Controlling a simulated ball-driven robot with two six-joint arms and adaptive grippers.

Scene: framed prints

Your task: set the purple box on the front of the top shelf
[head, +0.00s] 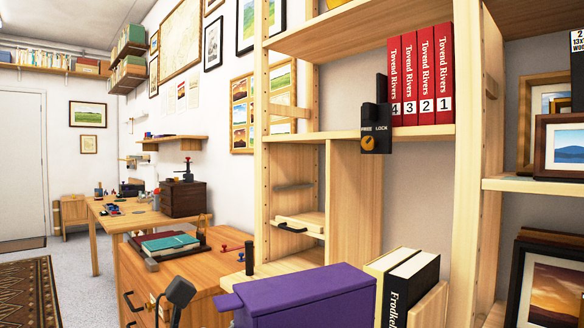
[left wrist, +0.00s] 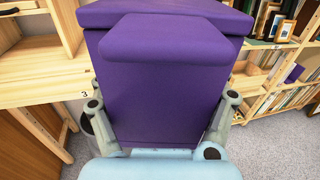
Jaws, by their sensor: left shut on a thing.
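The purple box (head: 305,298) is at the bottom middle of the head view, in front of the wooden shelf unit. It fills the middle of the left wrist view (left wrist: 165,85). My left gripper (left wrist: 163,112) is shut on it, with a finger against each side. The box's underside is hidden, so I cannot tell whether it touches anything below. A high shelf board (head: 350,28) crosses the top of the head view, above a middle shelf board (head: 330,136). My right gripper is not in view.
Red binders (head: 420,75) stand on the middle shelf. A black FREE/LOCK knob block (head: 376,140) sits at that shelf's front edge. Black and cream books (head: 405,285) stand right of the box. A yellow thing (head: 338,4) is on the high board. Framed prints (head: 565,150) fill the right bay.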

